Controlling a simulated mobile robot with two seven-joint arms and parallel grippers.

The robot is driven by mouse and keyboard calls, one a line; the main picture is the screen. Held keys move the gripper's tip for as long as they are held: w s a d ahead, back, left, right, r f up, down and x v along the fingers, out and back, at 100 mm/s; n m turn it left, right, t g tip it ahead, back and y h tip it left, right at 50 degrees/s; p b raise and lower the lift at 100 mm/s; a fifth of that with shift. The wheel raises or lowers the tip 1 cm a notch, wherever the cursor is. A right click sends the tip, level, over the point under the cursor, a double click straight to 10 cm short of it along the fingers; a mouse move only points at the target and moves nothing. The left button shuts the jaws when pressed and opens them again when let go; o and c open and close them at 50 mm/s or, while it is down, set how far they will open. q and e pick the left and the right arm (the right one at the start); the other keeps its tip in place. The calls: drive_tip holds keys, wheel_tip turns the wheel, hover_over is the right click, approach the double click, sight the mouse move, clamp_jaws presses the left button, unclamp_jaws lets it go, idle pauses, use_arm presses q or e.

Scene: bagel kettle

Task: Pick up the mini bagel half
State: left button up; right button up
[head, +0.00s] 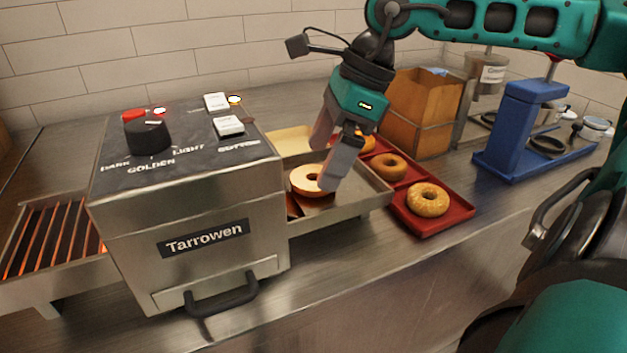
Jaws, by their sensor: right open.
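A mini bagel half (305,180) lies cut side up, pale with a toasted rim, in the metal output tray (352,208) on the right side of the toaster. My right gripper (327,166) is open and points down at the bagel half. One finger is in front of the bagel's right side and hides part of it; the other is behind it. I cannot tell whether the fingers touch it. My left gripper is not in view.
The Tarrowen toaster (195,210) stands left of the tray. A red tray (440,219) with bagels (427,199) is to the right. A brown paper bag (420,112) and a blue press (520,130) stand behind. The counter's front edge is clear.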

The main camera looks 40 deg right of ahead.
drive_tip(key=shift+x, duration=1.05)
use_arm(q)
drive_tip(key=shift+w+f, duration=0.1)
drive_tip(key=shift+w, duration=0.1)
use_arm(e)
drive_tip(key=shift+w+a+f, duration=0.1)
drive_tip(key=shift+a+f, duration=0.05)
drive_tip(key=shift+f, duration=0.15)
drive_tip(key=shift+c, duration=0.3)
drive_tip(key=c, duration=1)
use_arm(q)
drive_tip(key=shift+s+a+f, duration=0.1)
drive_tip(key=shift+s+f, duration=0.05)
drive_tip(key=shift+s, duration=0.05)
use_arm(e)
drive_tip(key=shift+r, duration=0.1)
use_arm(q)
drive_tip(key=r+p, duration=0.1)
drive_tip(key=p, duration=0.1)
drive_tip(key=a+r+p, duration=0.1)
drive_tip(key=p, duration=0.1)
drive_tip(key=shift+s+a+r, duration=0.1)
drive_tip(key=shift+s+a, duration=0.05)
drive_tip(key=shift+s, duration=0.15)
use_arm(e)
wheel_tip(320, 180, up, 20)
drive_tip(key=shift+f, duration=0.1)
